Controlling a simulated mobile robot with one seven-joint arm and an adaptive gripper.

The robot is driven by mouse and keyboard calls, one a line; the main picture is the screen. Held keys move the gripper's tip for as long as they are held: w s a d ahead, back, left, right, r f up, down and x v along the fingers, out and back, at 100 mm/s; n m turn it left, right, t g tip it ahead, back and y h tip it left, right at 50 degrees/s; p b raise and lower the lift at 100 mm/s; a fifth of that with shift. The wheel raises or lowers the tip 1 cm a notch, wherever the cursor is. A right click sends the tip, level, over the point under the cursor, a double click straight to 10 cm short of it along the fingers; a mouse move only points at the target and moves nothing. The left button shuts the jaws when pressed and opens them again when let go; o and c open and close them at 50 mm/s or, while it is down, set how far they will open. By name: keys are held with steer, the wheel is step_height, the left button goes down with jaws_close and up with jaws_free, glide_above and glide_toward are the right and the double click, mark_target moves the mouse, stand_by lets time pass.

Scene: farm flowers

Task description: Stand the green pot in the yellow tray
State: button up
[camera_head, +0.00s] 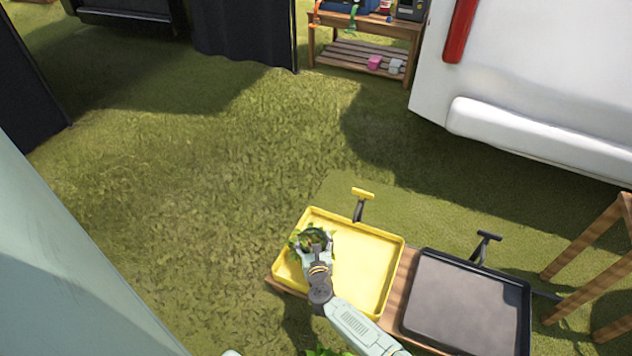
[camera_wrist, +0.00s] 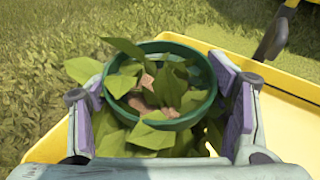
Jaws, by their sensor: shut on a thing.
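The green pot (camera_wrist: 205,107) holds a leafy plant and shows its round rim between my fingers in the wrist view. In the head view the pot (camera_head: 312,235) is at the upper left part of the yellow tray (camera_head: 375,262), partly hidden by my gripper. My gripper (camera_wrist: 165,105) is shut on the pot, one finger on each side; it also shows in the head view (camera_head: 316,250). The pot looks upright. The tray's yellow surface and edge lie right of the pot in the wrist view (camera_wrist: 285,85). I cannot tell whether the pot's base touches the tray.
A black tray (camera_head: 465,305) stands right of the yellow one on a wooden bench (camera_head: 402,290). A yellow-topped handle (camera_head: 362,195) rises behind the yellow tray. A wooden frame (camera_head: 600,265) stands at the right. Grass lies open to the left. The tray's right half is bare.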

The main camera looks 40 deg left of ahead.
steer(key=shift+f+b, duration=0.9)
steer(key=shift+f, duration=0.95)
steer(key=shift+f, duration=0.2)
steer(key=o, duration=1.4)
